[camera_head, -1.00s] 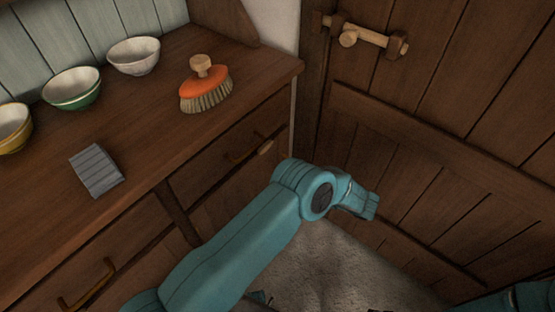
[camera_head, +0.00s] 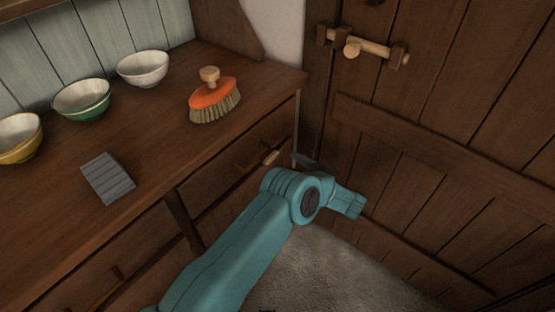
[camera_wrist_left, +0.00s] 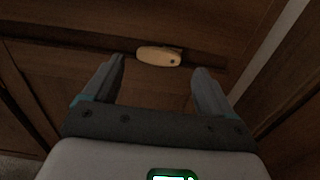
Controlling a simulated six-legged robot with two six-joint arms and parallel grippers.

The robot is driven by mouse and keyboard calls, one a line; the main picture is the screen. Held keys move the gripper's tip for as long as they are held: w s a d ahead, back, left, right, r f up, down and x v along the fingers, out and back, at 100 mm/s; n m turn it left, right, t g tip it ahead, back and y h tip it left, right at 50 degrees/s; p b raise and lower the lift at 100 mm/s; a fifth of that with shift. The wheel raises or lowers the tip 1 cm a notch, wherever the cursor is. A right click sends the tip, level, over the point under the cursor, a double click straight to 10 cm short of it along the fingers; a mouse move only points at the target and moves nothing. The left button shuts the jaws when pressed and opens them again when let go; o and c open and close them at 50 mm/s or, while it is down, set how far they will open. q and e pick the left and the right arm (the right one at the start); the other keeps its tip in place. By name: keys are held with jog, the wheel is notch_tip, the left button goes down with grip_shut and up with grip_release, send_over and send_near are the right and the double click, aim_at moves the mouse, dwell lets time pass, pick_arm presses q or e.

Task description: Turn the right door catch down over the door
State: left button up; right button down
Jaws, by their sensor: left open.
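A small pale wooden catch (camera_head: 271,157) sits on the dark cabinet front below the worktop, near its right end. In the left wrist view the catch (camera_wrist_left: 158,57) lies roughly level across a dark gap above a door panel (camera_wrist_left: 155,90), with a dark pivot dot at its right end. My left gripper (camera_wrist_left: 159,66) is open, its fingers on either side of the catch in that view, with nothing between them. I cannot tell whether they touch it. In the head view only a dark fingertip (camera_head: 304,160) shows beyond my teal arm.
The worktop holds an orange brush (camera_head: 213,97), several bowls and a folded grey cloth (camera_head: 108,178). A plank door (camera_head: 430,130) with a wooden bolt (camera_head: 370,46) stands close on the right.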

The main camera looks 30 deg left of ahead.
aim_at(273, 159)
pick_arm(q)
jog(key=a, duration=0.4)
jog(key=shift+w+a, duration=0.15)
jog(key=shift+a, duration=0.25)
pick_arm(e)
jog(key=shift+w+r, duration=0.1)
